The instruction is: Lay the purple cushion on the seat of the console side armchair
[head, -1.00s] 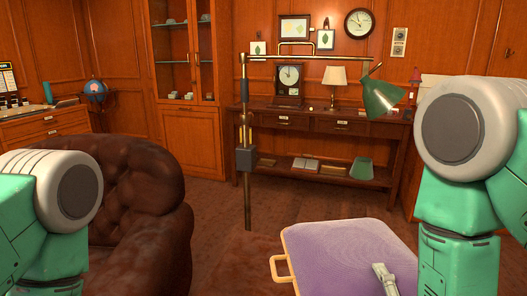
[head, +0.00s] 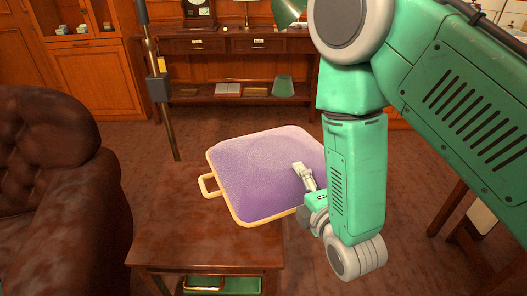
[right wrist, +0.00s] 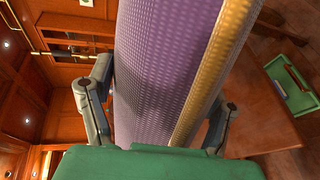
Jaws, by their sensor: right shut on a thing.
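The purple cushion (head: 262,165) has yellow piping and a yellow loop handle on its left side. My right gripper (head: 304,176) is shut on its right part and holds it tilted, overlapping the wooden side table in the head view. In the right wrist view the cushion (right wrist: 165,70) stands between the two fingers and fills the middle. A brown tufted leather armchair (head: 50,190) is at the left of the head view, cut by the frame; little of its seat shows. I cannot tell whether it is the console side one. My left gripper is not in view.
The low wooden side table (head: 175,235) stands right of the armchair, with a green tray (head: 240,285) beneath its top. A brass lamp pole (head: 160,90) rises behind it. The console (head: 215,70) is at the back wall, with open floor before it. Another table (head: 475,230) is at right.

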